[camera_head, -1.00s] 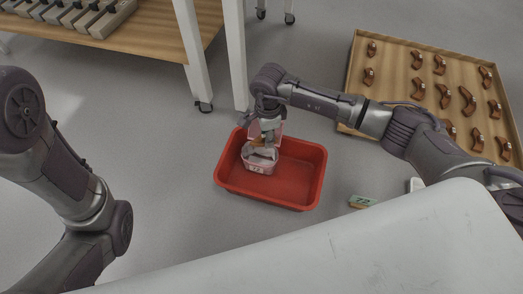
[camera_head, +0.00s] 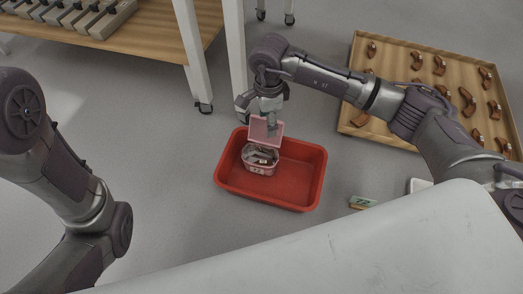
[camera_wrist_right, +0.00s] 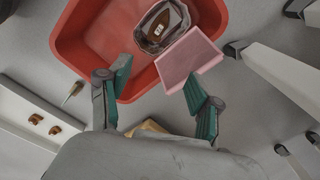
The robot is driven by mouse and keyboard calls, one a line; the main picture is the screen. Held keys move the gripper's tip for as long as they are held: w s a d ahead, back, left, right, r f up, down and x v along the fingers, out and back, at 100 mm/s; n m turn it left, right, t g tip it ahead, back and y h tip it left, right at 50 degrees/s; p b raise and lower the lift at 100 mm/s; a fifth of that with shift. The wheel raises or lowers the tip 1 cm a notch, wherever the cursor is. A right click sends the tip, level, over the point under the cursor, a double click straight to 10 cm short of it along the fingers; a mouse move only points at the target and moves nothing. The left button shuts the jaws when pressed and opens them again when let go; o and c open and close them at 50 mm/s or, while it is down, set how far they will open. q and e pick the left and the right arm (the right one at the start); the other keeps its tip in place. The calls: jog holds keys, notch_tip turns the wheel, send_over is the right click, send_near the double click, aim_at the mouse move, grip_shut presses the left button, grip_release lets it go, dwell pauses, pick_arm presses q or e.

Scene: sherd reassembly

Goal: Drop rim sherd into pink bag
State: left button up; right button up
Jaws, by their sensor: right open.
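The pink bag (camera_head: 262,168) stands upright in the left part of a red tray (camera_head: 292,185), its mouth open and its square pink flap (camera_head: 265,131) raised. In the right wrist view, a brown rim sherd (camera_wrist_right: 162,20) with a white label lies inside the bag (camera_wrist_right: 143,42). My right gripper (camera_head: 258,112) is above the bag, beside the flap. Its two green-padded fingers (camera_wrist_right: 157,78) are spread wide with nothing between them. My left arm shows at the left, but its gripper is out of view.
A wooden tray (camera_head: 358,75) of several brown sherds lies at the right. A white table leg (camera_head: 234,60) stands close behind my right gripper. A white surface fills the front.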

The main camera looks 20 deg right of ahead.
jog(key=shift+r, duration=2.15)
jog(key=shift+a, duration=0.1)
